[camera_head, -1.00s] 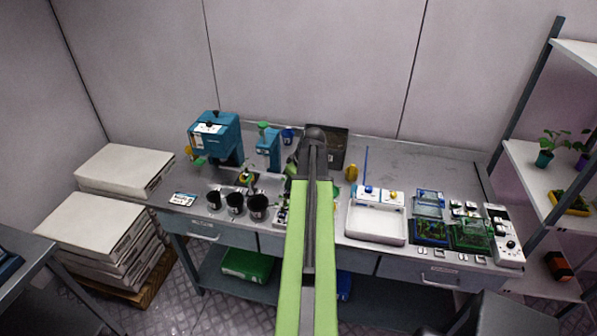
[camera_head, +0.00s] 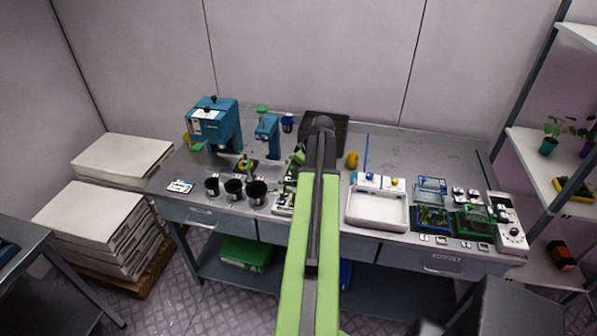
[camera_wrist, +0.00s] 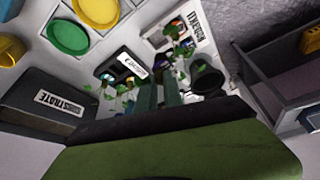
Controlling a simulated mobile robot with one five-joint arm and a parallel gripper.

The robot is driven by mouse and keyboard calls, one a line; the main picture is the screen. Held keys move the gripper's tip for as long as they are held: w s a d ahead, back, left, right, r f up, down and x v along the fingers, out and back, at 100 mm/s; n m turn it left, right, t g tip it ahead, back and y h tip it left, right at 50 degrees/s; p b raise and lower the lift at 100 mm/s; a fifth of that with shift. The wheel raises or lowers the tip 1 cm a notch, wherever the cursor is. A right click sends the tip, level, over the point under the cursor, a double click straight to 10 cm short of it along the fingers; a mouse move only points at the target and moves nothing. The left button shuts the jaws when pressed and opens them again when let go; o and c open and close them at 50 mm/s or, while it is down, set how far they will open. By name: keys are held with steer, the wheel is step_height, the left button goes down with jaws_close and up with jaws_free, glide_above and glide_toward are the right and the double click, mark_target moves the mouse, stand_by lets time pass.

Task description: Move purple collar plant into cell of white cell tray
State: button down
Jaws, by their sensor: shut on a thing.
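My gripper (camera_wrist: 158,95) is shut on a small leafy plant (camera_wrist: 128,90) and shows as dark fingers low in the middle of the wrist view. Leaves show around the fingers; the collar's colour is too small and dark to be sure of. A white tray (camera_wrist: 158,32) with a printed label and dark cells with leaves lies beyond the fingers. In the head view, part of a white tray (camera_head: 284,203) shows left of my arm on the bench. My arm hides my gripper and much of the tray there.
Several black pots (camera_head: 234,189) stand left of my arm, and a black pot (camera_wrist: 207,78) shows close to the fingers. A teal machine (camera_head: 213,125) stands at the back left. A white basin (camera_head: 377,210) and green-blue boxes (camera_head: 433,218) sit right. The bench's back right is clear.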

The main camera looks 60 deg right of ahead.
steer(key=shift+f+b, duration=3.55)
steer(key=shift+f, duration=0.35)
steer(key=c, duration=1.4)
jaws_free()
steer(key=shift+r, duration=0.1)
step_height(320, 180, up, 9)
steer(key=p, duration=0.9)
